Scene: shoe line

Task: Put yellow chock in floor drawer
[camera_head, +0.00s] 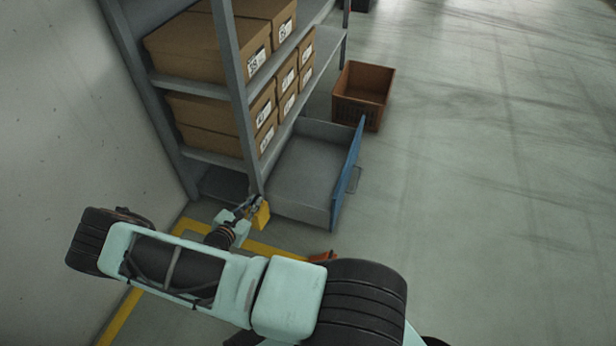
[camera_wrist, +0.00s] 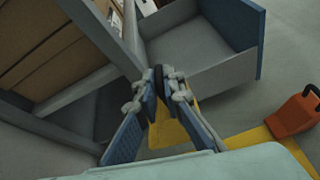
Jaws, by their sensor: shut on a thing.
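The yellow chock (camera_head: 261,215) is at the tip of my gripper (camera_head: 246,209), by the front left corner of the drawer. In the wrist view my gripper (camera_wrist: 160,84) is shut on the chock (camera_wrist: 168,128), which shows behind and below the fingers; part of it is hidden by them. The floor drawer (camera_head: 306,170) is pulled out under the shelf, grey inside with a blue front (camera_head: 347,172), and looks empty. It also shows in the wrist view (camera_wrist: 190,45), beyond my gripper. The chock is outside the drawer, close to its near side wall.
A grey shelf rack (camera_head: 237,85) with several brown shoe boxes (camera_head: 190,50) stands above the drawer; its post is close to my gripper. A brown crate (camera_head: 362,95) sits behind the drawer. An orange object (camera_wrist: 293,113) lies on the floor at right. Floor right of the drawer is clear.

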